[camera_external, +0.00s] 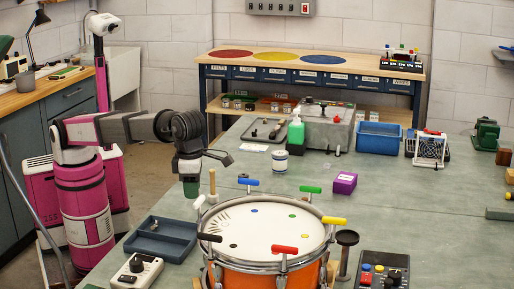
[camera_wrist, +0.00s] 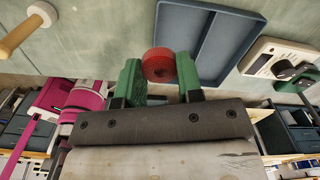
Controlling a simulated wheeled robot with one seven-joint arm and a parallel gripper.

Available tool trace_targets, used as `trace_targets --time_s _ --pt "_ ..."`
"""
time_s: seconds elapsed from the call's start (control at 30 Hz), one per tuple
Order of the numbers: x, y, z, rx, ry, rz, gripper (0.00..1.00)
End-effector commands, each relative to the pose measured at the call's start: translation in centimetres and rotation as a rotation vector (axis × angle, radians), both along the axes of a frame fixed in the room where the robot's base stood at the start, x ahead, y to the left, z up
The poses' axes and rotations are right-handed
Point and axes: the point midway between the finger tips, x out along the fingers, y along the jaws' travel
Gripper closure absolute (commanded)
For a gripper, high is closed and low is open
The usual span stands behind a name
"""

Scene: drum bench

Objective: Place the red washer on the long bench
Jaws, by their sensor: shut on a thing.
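My gripper (camera_external: 191,190) is shut on the red washer (camera_wrist: 158,63), held between its green fingertips in the wrist view. In the external view the washer is not clearly visible. The gripper points down near the left edge of the grey-green bench (camera_external: 390,205), by the blue-grey tray (camera_external: 161,237). The tray also shows in the wrist view (camera_wrist: 207,45), beyond the washer. Another bench with a wooden top (camera_external: 375,69) and blue drawers stands along the back wall. Which one is the long bench, I cannot tell.
An orange drum (camera_external: 262,225) with coloured handles stands right of my gripper. A wooden peg (camera_external: 212,184) stands close by. A white cup (camera_external: 280,160), purple box (camera_external: 345,183) and blue bin (camera_external: 379,137) are farther back. The grey-green bench has free room at right centre.

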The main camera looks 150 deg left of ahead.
Motion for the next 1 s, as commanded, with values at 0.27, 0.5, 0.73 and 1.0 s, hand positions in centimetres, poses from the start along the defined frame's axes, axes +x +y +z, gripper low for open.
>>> trace_targets --time_s 0.27,0.5,0.73,1.0 --pt "-1.3 7.2 0.0 0.000 0.000 0.146 0.88" --pt "-3.6 15.0 0.0 0.000 -0.001 0.312 0.88" --pt "-6.5 22.3 -0.1 0.000 -0.001 0.469 0.88" --pt "-10.7 30.5 -0.1 0.001 -0.003 0.653 0.88"
